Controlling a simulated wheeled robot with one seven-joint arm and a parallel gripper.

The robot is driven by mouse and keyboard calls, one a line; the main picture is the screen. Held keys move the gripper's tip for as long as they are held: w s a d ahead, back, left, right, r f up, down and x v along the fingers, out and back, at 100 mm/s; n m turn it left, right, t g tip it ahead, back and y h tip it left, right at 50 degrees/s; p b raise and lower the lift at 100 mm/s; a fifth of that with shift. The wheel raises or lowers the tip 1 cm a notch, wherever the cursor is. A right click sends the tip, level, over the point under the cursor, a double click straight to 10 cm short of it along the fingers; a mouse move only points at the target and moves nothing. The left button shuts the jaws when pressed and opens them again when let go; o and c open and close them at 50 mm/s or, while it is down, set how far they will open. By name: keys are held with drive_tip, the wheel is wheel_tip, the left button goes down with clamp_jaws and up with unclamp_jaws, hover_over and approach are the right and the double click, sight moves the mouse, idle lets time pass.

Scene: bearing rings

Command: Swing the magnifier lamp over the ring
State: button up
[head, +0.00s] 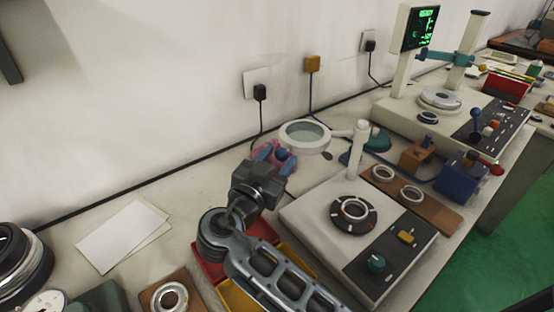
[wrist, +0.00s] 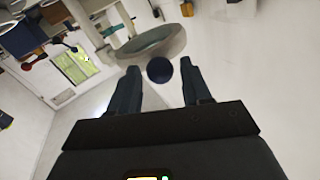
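The magnifier lamp (head: 304,135) is a pale round head with a greenish lens, on an arm from a white post (head: 357,150). Its head hangs to the left of the white machine, away from the ring. The ring (head: 353,209) is a light metal ring in a black round holder on the machine's top. My gripper (head: 279,155) is at the near side of the lamp head. In the wrist view, my gripper (wrist: 160,67) is open, its fingers on either side of a dark blue ball knob (wrist: 159,70) with gaps showing. The lamp head (wrist: 150,44) shows just beyond the knob.
The white machine (head: 310,222) has a dark panel with knobs. A brown board (head: 408,206) with two rings lies behind it, beside a blue box (head: 460,181). Red and yellow trays lie under my arm. White paper (head: 122,236) lies left, with free bench around it.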

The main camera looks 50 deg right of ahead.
clamp_jaws()
drive_tip(key=shift+a, duration=0.1)
idle(0.4)
